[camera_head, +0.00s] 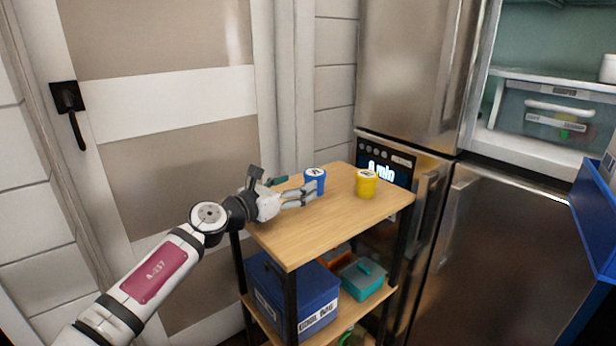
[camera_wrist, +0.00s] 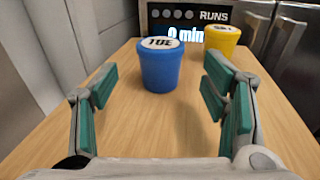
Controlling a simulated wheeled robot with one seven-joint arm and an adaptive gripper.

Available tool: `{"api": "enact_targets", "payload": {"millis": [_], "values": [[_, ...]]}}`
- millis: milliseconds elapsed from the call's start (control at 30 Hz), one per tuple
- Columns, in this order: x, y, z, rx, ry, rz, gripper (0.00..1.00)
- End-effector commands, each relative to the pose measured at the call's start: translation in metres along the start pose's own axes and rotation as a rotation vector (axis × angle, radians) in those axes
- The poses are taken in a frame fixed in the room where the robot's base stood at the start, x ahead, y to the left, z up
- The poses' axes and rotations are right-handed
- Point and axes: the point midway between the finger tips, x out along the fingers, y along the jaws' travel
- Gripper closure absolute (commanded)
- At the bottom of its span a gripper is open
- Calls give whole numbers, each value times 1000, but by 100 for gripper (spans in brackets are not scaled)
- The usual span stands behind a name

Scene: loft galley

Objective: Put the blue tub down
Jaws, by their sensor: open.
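The blue tub (camera_head: 316,181) stands upright on the wooden top of a small cart (camera_head: 300,239). In the wrist view the blue tub (camera_wrist: 160,66) has a white lid label reading "TUE" and stands just beyond and between the fingertips. My gripper (camera_head: 298,190) is at the left side of the cart top, low over the wood. In the wrist view my gripper (camera_wrist: 161,92) is open, its green pads apart with bare wood between them and the tub. No contact between pads and tub shows.
A yellow tub (camera_head: 366,184) stands to the right of the blue tub. A dark display (camera_head: 384,163) is behind them. A blue box (camera_head: 290,295) and a teal container (camera_head: 363,278) sit on the lower shelf. An open fridge (camera_head: 545,150) is at right. The front of the cart top is clear.

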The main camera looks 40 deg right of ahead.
Motion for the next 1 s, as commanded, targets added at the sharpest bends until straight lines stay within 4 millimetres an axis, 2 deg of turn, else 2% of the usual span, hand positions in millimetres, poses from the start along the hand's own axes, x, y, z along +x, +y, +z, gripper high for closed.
{"api": "enact_targets", "payload": {"millis": [100, 300, 867, 1000], "values": [[-22, 0, 1, -2, -1, 3, 32], [-42, 0, 0, 0, 0, 0, 32], [-45, 0, 0, 0, -1, -1, 32], [-46, -1, 5, 0, -1, -1, 32]]}}
